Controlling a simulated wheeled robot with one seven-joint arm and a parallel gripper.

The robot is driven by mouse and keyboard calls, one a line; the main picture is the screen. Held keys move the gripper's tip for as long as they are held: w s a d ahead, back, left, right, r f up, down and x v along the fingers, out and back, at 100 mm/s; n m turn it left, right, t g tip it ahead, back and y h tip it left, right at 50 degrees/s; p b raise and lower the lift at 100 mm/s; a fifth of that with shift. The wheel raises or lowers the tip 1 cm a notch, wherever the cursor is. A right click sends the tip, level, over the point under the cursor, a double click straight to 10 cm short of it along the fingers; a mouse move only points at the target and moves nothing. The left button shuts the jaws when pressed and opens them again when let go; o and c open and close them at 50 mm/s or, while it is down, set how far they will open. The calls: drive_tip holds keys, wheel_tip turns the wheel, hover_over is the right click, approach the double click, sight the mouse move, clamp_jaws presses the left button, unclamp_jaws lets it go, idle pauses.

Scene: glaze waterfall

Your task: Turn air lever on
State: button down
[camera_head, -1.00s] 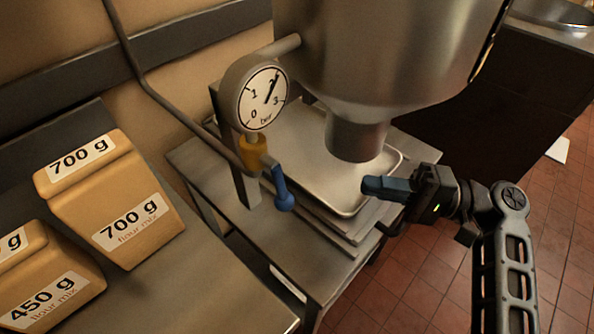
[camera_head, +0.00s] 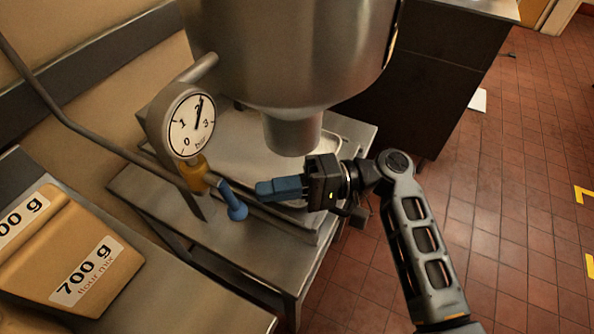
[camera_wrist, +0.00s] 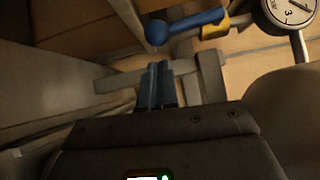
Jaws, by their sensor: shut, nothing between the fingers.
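The air lever (camera_head: 233,201) is a blue handle with a round knob, joined to a yellow valve body (camera_head: 193,172) under the pressure gauge (camera_head: 191,124). In the head view it slants down and to the right from the valve. My gripper (camera_head: 262,190) has blue fingers, shut and empty, pointing left, a little to the right of the knob. In the wrist view the lever (camera_wrist: 187,26) crosses just beyond the shut fingertips (camera_wrist: 160,66). Whether the fingertips touch the knob cannot be told. The gauge needle points near 2.
A large steel hopper (camera_head: 285,50) hangs above my gripper, its spout close by. A metal tray (camera_head: 345,139) lies on the steel table (camera_head: 150,196) below. The tiled floor (camera_head: 500,200) at the right is open.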

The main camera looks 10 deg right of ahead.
drive_tip(key=shift+s+a, duration=0.65)
